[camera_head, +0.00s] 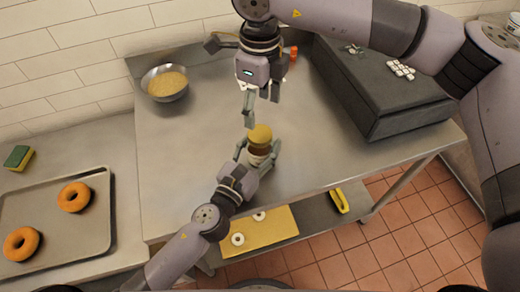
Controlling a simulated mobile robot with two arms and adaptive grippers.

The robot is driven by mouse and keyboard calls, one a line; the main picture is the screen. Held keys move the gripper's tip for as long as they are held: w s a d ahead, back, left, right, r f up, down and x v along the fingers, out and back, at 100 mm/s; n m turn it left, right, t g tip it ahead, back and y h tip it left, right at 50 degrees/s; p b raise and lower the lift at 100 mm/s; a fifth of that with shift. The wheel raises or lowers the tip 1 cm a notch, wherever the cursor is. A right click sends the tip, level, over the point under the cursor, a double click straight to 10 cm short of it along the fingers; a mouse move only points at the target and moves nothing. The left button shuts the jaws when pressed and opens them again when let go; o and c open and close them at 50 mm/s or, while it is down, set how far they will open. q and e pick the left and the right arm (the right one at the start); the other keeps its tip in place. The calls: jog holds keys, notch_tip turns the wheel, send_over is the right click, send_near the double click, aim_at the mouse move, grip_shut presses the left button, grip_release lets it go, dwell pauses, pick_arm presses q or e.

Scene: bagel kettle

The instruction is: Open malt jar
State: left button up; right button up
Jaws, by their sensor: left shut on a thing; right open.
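The malt jar (259,147) stands upright near the front edge of the steel table. It has a brown body with a pale band, and a round golden-yellow lid (260,132) appears to sit on top. My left gripper (258,158) is shut on the jar, with a finger on either side of its body, hiding part of it. My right gripper (261,102) is open and empty. Its fingers point down just behind and above the lid, apart from it in the picture.
A metal bowl of grain (167,83) stands at the back left of the table. A dark grey box (385,95) fills the right side. A tray (95,235) with two bagels lies at left, near a sponge (18,157). A yellow board (262,230) lies on the lower shelf.

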aim_at(260, 133)
pick_arm(q)
grip_shut()
pick_arm(e)
jog(key=m, duration=0.6)
jog(key=shift+m, duration=0.3)
jog(key=m, duration=0.5)
jog(key=shift+m, duration=0.3)
jog(key=m, duration=0.3)
jog(key=shift+m, duration=0.4)
jog(key=m, duration=1)
jog(key=shift+m, duration=0.3)
jog(key=shift+f, duration=0.35)
notch_tip(260, 133, down, 7)
jog(key=shift+f, duration=0.2)
jog(key=shift+c, duration=0.4)
